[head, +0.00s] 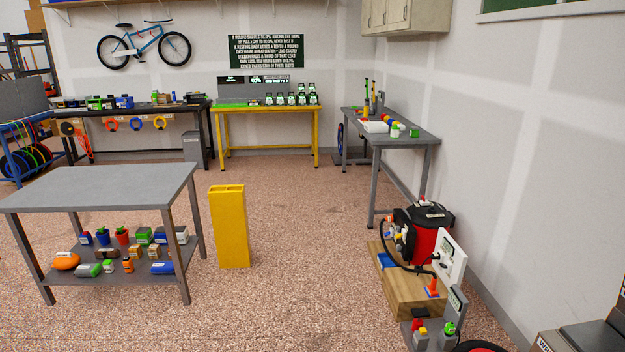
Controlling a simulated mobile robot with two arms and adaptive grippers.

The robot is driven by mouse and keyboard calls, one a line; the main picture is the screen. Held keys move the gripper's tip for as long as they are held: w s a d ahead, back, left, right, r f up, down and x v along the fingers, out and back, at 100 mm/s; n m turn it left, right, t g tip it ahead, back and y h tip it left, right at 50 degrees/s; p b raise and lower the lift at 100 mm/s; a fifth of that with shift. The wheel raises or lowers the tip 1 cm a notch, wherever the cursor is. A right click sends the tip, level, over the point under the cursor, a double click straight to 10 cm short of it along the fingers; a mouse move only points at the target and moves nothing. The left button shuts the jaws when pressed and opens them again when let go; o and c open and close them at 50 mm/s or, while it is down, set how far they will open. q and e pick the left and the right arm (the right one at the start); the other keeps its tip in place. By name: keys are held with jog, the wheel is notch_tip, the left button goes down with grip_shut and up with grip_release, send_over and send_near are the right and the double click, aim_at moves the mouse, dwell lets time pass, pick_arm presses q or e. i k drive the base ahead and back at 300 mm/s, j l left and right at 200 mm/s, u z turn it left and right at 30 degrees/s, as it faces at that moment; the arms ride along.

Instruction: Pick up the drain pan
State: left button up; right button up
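I cannot make out a drain pan with certainty in the head view. A low white tray-like thing (374,127) lies on the grey table at the back right, but it is too small to tell what it is. Neither of my grippers shows in this view.
A grey table (105,184) with a loaded lower shelf stands at left, beside a tall yellow bin (230,225). A red and black shop vacuum (424,232) and a wooden block (410,288) stand at right. A yellow bench (266,109) is at the back. The middle floor is clear.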

aim_at(384, 259)
jog(key=i+z, duration=0.15)
jog(key=i, duration=0.65)
jog(key=i+z, duration=0.1)
jog(key=i, duration=0.65)
jog(key=i+j+z, duration=0.15)
jog(key=i, duration=0.65)
